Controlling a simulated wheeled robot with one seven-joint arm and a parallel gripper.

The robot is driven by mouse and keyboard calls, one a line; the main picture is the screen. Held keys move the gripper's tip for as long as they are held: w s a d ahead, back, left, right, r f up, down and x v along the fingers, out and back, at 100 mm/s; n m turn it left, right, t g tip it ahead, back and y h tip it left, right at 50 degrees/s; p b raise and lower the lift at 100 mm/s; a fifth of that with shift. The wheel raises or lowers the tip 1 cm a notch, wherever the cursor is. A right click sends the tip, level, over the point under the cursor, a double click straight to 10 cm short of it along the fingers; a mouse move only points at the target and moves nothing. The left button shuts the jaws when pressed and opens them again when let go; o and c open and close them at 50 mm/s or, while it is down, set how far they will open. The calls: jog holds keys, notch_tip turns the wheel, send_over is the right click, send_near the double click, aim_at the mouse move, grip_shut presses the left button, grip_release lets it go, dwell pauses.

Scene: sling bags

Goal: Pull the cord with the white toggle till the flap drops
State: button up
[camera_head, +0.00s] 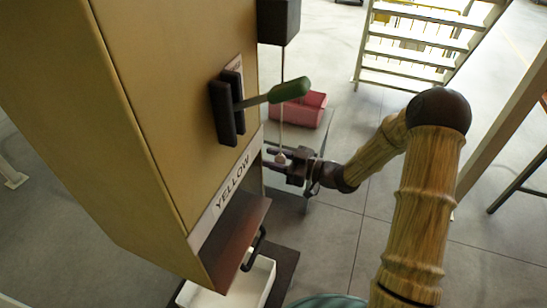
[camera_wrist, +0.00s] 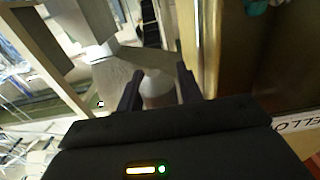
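The cord (camera_head: 282,100) hangs from a black box (camera_head: 279,20) at the side of a tan cabinet. The pale toggle (camera_head: 280,157) is at its lower end. My gripper (camera_head: 275,159) is at the toggle, with its fingers on either side of it. In the wrist view the toggle (camera_wrist: 158,88) stands between the two dark fingers and nearly fills the gap; I cannot tell whether they press on it. A brown panel (camera_head: 236,238), which looks like the flap, sits below the YELLOW label with a black handle (camera_head: 254,248).
The tan cabinet (camera_head: 150,110) fills the left. A green-handled lever (camera_head: 290,89) juts from its front, above my gripper. A white tray (camera_head: 262,283) lies below the panel. A red bin (camera_head: 300,108) stands behind the cord, and steps (camera_head: 420,45) stand at the back right.

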grip_shut()
notch_tip(320, 180, down, 6)
jog(key=b, duration=0.5)
jog(key=shift+f, duration=0.2)
jog(key=shift+o, duration=1.9)
grip_release()
jog(key=b+v, duration=0.4)
jog(key=v, duration=1.3)
jog(key=shift+d, duration=0.2)
